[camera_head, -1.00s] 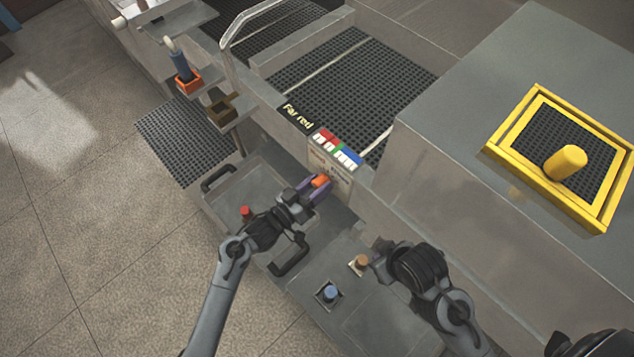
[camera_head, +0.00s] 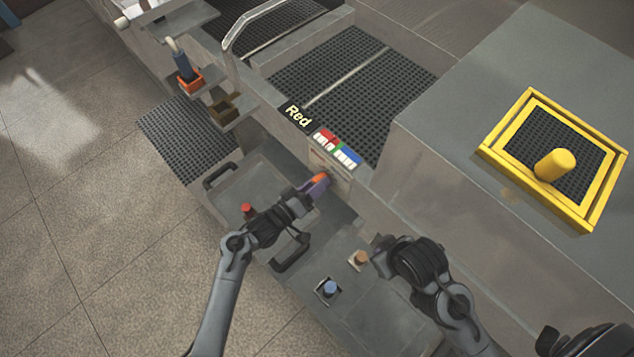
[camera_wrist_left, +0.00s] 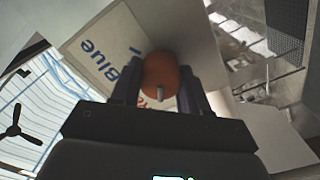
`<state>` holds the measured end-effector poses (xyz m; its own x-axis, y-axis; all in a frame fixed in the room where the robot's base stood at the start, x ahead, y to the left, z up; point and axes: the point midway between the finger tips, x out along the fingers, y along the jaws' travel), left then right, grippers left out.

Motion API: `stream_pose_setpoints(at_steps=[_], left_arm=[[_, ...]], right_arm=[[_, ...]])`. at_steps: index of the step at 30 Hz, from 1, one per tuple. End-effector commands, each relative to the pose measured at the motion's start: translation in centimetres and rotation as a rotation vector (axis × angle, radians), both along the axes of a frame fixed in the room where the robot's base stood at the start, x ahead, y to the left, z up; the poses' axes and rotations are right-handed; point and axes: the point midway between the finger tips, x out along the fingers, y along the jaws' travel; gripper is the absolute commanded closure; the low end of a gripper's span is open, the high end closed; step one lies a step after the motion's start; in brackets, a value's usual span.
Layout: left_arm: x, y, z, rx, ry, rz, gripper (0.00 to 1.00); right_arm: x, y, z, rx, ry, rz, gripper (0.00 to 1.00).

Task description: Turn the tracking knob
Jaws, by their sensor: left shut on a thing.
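The orange tracking knob (camera_head: 319,178) sits on a pale panel (camera_head: 334,173) on the machine's front, below the colored blocks. In the left wrist view the knob (camera_wrist_left: 160,76) is round, with a small pale pointer at its lower edge. The panel (camera_wrist_left: 98,45) there shows the word "Blue" and part of a red word. My left gripper (camera_head: 316,184) is shut on the knob, with one purple finger on each side of it. My right gripper (camera_head: 377,257) is beside a tan knob; its fingers are too hidden to read.
Red, green and blue blocks (camera_head: 338,147) lie along the ledge. A red button (camera_head: 247,209), a tan knob (camera_head: 359,258) and a blue knob (camera_head: 329,289) are on the lower console. A black handle (camera_head: 291,252) stands close under my left forearm. A yellow-framed pad (camera_head: 523,97) is at right.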

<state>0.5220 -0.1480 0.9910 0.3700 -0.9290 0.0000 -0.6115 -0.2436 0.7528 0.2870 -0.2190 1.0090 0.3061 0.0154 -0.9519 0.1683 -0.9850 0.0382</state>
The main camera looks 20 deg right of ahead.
Motion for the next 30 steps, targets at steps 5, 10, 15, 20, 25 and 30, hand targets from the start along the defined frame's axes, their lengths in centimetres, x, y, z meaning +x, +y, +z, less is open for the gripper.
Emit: stream_pose_setpoints(at_steps=[5,10,15,20,25,30], left_arm=[[0.0,0.0,0.0,-0.001,-0.001,0.000,0.86],[0.0,0.0,0.0,-0.001,-0.001,0.000,0.37],[0.0,0.0,0.0,0.000,-0.001,0.000,0.31],[0.0,0.1,0.0,0.000,-0.001,0.000,0.31],[-0.4,1.0,0.0,0.001,-0.001,0.001,0.31],[-1.3,3.3,-0.1,0.002,-0.002,0.002,0.31]], right_arm=[[0.0,0.1,0.0,0.004,0.001,-0.002,1.00],[0.0,0.2,0.0,0.007,0.000,-0.004,1.00],[0.0,0.2,0.0,0.009,0.000,-0.006,1.00],[0.0,0.2,0.0,0.009,0.000,-0.005,1.00],[0.0,0.2,0.1,0.008,0.000,-0.006,1.00],[0.0,0.1,0.3,0.004,0.001,-0.003,1.00]])
